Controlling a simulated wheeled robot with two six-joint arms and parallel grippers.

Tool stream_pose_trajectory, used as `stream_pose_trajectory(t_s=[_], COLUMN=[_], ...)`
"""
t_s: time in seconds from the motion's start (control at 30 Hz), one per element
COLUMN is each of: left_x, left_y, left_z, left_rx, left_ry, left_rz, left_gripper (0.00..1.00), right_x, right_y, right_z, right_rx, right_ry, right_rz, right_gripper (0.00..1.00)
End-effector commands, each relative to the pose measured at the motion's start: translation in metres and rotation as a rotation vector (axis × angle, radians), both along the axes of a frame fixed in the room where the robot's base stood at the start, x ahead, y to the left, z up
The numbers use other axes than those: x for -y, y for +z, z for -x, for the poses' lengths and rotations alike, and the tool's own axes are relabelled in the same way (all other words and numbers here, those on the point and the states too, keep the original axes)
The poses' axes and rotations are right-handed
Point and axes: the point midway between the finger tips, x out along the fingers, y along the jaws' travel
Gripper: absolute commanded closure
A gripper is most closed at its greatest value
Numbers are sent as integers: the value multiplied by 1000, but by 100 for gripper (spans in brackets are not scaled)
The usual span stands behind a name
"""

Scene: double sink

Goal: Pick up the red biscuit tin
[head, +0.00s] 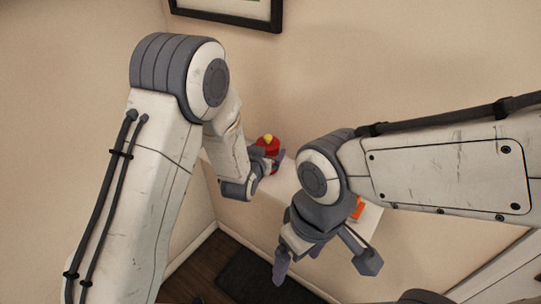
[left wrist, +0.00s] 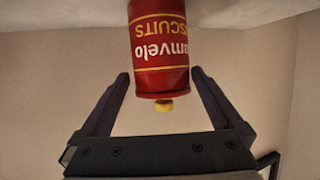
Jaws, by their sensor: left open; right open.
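The red biscuit tin (head: 268,142) stands on a white surface against the back wall, with a yellow knob on top. In the left wrist view the tin (left wrist: 158,45) appears upside down, with yellow and white lettering. My left gripper (head: 268,160) is open at the tin, and the arm hides much of the tin's lower part in the head view. In the left wrist view its two fingertips (left wrist: 160,76) lie on either side of the tin's knob end, with gaps showing. My right gripper (head: 302,262) is open and empty, lower and in front of the white surface.
The white surface (head: 284,186) is narrow. An orange object (head: 357,208) on it is partly hidden by my right arm. A dark mat (head: 250,278) lies on the wooden floor below. A framed picture (head: 235,14) hangs on the wall above.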

Motion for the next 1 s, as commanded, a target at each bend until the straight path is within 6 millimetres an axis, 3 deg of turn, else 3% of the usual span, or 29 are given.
stream_pose_trajectory(t_s=[0.53, 0.83, 0.87, 1.0], left_x=[13, 15, 15, 14], left_y=[-24, -27, -27, -27], left_z=[-49, -52, -52, -52], left_rx=[0, 0, 0, 0], left_ry=[-3, -4, -4, -3], left_rz=[0, -1, -1, 0], left_gripper=[0, 0, 8, 61], right_x=[0, 0, 0, 0], right_y=[29, 28, 28, 28], right_z=[0, 0, 0, 0], right_rx=[0, 0, 0, 0], right_ry=[-2, -2, -2, -2], right_rz=[0, 0, 0, 0], right_gripper=[12, 12, 12, 12])
